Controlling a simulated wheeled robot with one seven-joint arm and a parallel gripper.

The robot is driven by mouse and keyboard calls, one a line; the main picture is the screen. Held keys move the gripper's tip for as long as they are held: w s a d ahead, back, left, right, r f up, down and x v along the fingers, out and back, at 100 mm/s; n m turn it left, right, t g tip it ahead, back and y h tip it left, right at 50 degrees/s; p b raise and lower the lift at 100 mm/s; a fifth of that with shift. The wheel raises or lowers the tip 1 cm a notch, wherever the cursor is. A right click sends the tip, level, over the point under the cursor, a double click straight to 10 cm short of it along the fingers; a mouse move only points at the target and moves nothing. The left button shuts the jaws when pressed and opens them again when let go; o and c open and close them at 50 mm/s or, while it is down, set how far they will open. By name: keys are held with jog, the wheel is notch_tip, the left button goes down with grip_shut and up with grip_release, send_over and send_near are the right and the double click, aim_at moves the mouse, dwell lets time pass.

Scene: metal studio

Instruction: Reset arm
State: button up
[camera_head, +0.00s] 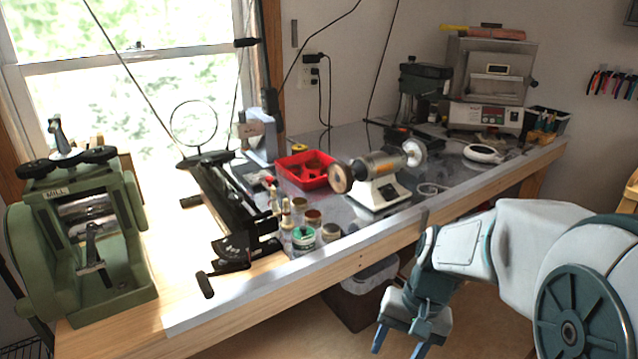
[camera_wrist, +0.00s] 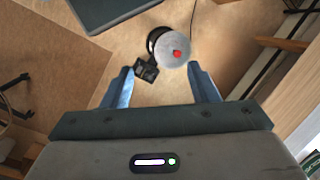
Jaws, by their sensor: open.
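My gripper (camera_head: 401,339) hangs low in front of the workbench in the head view, beside and below the bench's front edge. Its fingers point down. In the wrist view the two blue fingers (camera_wrist: 164,90) stand wide apart with nothing between them. Past the fingers, the wrist view shows the floor and a round pale disc with a red centre (camera_wrist: 178,53) on a dark base. The gripper is open and apart from these things.
The workbench (camera_head: 300,283) holds a green rolling mill (camera_head: 75,235), a red tray (camera_head: 304,170), a polishing motor (camera_head: 381,178), several small jars and a kiln (camera_head: 490,85). A dark bin (camera_head: 362,300) stands under the bench. Open floor (camera_head: 300,335) lies in front.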

jog(key=s+r+n+t+h+p, duration=0.1)
jog(key=s+r+t+p, duration=0.1)
jog(key=r, duration=0.4)
jog(key=s+d+r+n+t+h+p, duration=0.1)
jog(key=s+r+n+t+p, duration=0.1)
jog(key=r+p, duration=0.2)
notch_tip(320, 180, up, 4)
jog(key=shift+s+f+h, duration=0.2)
jog(key=shift+s+h, duration=0.1)
jog(key=shift+s, duration=0.1)
